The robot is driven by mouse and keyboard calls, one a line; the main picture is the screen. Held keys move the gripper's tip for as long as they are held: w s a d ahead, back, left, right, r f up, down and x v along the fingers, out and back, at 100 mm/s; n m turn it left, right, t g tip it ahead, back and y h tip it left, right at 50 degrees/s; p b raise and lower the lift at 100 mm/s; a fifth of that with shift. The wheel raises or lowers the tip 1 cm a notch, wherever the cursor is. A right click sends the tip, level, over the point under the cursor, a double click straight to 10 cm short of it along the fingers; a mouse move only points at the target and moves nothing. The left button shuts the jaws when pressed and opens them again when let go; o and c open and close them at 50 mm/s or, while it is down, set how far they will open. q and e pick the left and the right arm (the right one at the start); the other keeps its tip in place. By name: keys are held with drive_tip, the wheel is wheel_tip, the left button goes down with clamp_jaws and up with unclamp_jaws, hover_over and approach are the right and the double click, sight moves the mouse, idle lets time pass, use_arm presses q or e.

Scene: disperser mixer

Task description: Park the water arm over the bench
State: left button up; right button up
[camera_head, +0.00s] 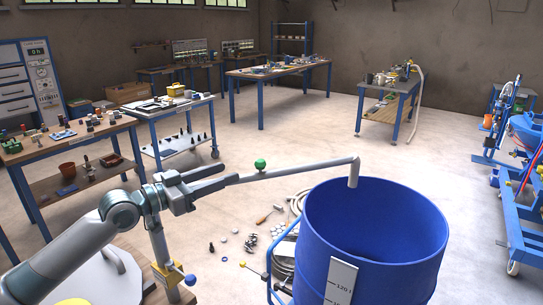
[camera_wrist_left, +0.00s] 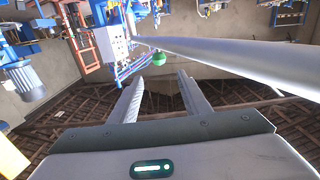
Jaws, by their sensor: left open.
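The water arm (camera_head: 300,173) is a long grey pipe with a green ball knob (camera_head: 260,163) on it. It reaches from near a grey post (camera_head: 158,245) to a down-turned spout (camera_head: 354,174) at the far rim of the blue drum (camera_head: 368,255). My left gripper (camera_head: 228,178) is open beside the pipe, left of the knob. In the left wrist view, the knob (camera_wrist_left: 159,58) lies beyond the open fingers (camera_wrist_left: 160,92), and the pipe (camera_wrist_left: 225,62) runs to the right. My left gripper hides part of the pipe's post end.
A blue-handled valve (camera_head: 188,279) sits low on the post. A tool table (camera_head: 70,140) and a wheeled cart (camera_head: 172,105) stand at left. Blue machines (camera_head: 525,190) stand at right.

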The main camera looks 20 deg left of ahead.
sight(265, 159)
use_arm(q)
drive_tip(key=p+x, duration=0.6)
drive_tip(key=x, duration=0.9)
drive_tip(key=shift+w+d, duration=0.15)
drive_tip(key=shift+w, duration=0.05)
drive_tip(key=shift+w+d+f+p, duration=0.1)
drive_tip(key=shift+w+d+p, duration=0.2)
drive_tip(key=shift+w, duration=0.1)
drive_tip(key=shift+c, duration=0.3)
clamp_jaws()
